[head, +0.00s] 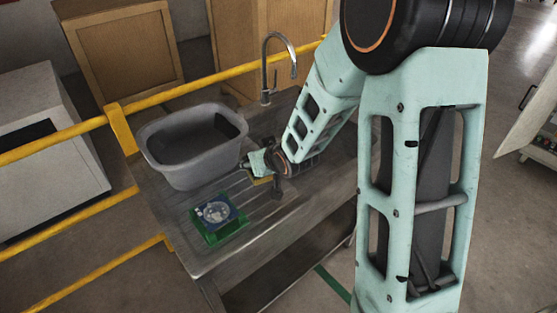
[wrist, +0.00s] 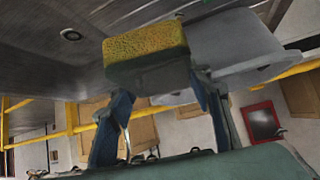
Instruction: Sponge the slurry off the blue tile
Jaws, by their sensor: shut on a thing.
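The blue tile (head: 232,204) lies on a green holder (head: 225,236) on the grey draining board, with a pale grey slurry patch (head: 215,211) over much of its face. My gripper (head: 257,166) is beyond the tile and to its right, beside the basin and apart from the tile. It is shut on a yellow sponge (wrist: 145,42), which shows clearly between the two fingers in the wrist view. In the head view only a small yellowish part of the sponge (head: 262,180) shows below the gripper. The tile cannot be made out in the wrist view.
A grey basin (head: 160,160) stands at the back left of the sink bench (head: 205,262), close to my gripper. A curved tap (head: 266,68) rises behind. Yellow rails (head: 60,139) run along the left and back. The board between gripper and tile looks clear.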

